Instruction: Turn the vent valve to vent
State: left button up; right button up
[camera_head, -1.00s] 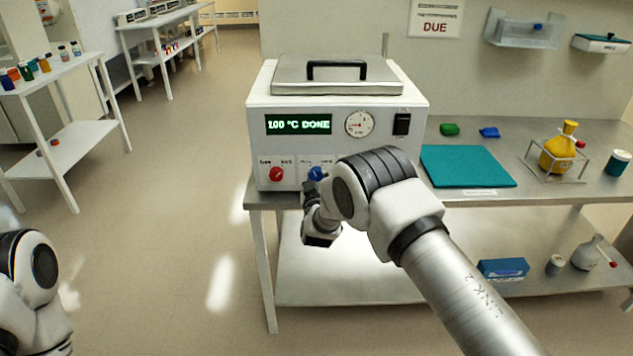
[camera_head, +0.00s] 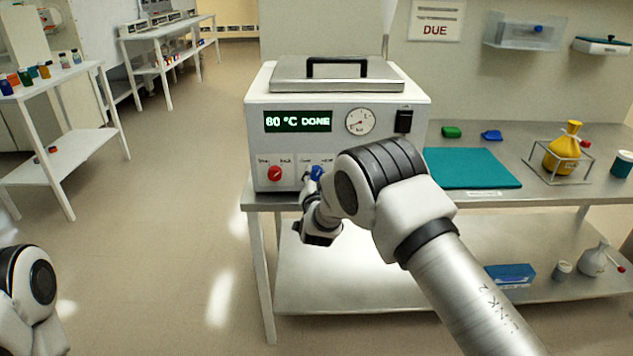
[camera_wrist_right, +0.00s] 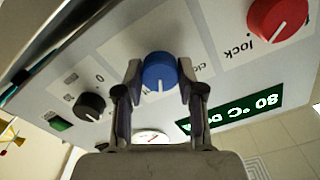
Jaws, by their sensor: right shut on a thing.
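The vent valve is a blue knob (camera_head: 316,172) on the lower front of a white oven-like unit (camera_head: 285,108). In the right wrist view the blue knob (camera_wrist_right: 160,72) sits between the two fingers of my right gripper (camera_wrist_right: 160,78), which is shut on it. A white pointer line shows on the knob; the lettering beside it is partly hidden by the fingers. In the head view my right arm covers part of the knob's surroundings. A red knob (camera_head: 274,174) is to its left and also shows in the right wrist view (camera_wrist_right: 281,17). My left gripper is not in view.
The display (camera_head: 297,121) reads "80 °C DONE". A round dial (camera_head: 360,121) and black switch (camera_head: 403,121) are on the same front. A teal mat (camera_head: 470,168) and a yellow flask (camera_head: 563,152) in a wire stand are on the bench to the right.

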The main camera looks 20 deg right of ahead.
jog(key=shift+m+b, duration=0.6)
jog(key=shift+m, duration=1)
jog(key=o, duration=1.1)
jog(key=shift+w, duration=0.1)
jog(key=shift+o, duration=0.2)
jog(key=v, duration=1.2)
